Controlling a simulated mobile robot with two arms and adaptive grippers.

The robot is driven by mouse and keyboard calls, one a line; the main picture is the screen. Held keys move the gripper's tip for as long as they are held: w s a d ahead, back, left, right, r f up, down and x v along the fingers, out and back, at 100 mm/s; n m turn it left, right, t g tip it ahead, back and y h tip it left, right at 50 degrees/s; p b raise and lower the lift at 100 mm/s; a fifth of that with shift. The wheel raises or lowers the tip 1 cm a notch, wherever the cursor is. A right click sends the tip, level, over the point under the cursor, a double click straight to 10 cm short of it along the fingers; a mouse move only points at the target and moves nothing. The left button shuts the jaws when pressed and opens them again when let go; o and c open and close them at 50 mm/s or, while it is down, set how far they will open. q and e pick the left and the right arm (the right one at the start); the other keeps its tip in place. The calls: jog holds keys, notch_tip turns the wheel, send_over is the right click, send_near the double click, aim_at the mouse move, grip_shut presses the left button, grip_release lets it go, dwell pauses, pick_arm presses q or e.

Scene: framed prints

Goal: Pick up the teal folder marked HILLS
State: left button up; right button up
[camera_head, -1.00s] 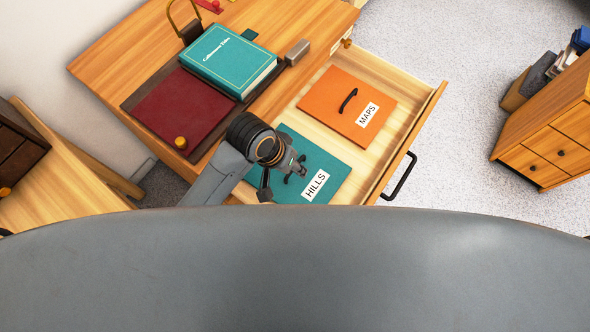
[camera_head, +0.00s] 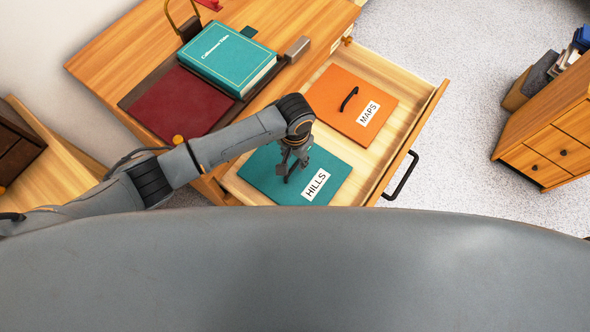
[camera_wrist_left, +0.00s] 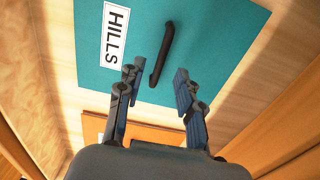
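The teal folder marked HILLS (camera_head: 327,171) lies flat in the open drawer, nearest to me. It fills much of the left wrist view (camera_wrist_left: 222,40), with its white HILLS label (camera_wrist_left: 115,35) and a dark handle (camera_wrist_left: 162,54) on its face. My left gripper (camera_head: 292,176) is over the folder. In the left wrist view the gripper (camera_wrist_left: 156,83) is open, with a finger on either side of the handle's near end and nothing gripped. I cannot tell how far the fingertips are above the folder. My right gripper is not in view.
An orange MAPS folder (camera_head: 350,115) with a dark handle lies beside it in the drawer (camera_head: 408,140). On the desk top are a teal book (camera_head: 228,58), a dark red pad (camera_head: 180,103) and a grey block (camera_head: 298,48). A small cabinet (camera_head: 550,140) stands at the right.

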aim_at(295, 165)
pick_arm(q)
notch_tip(295, 165, down, 6)
jog(key=shift+w+r+b, duration=0.1)
jog(key=shift+w+b, duration=0.05)
jog(key=shift+b, duration=0.3)
grip_shut()
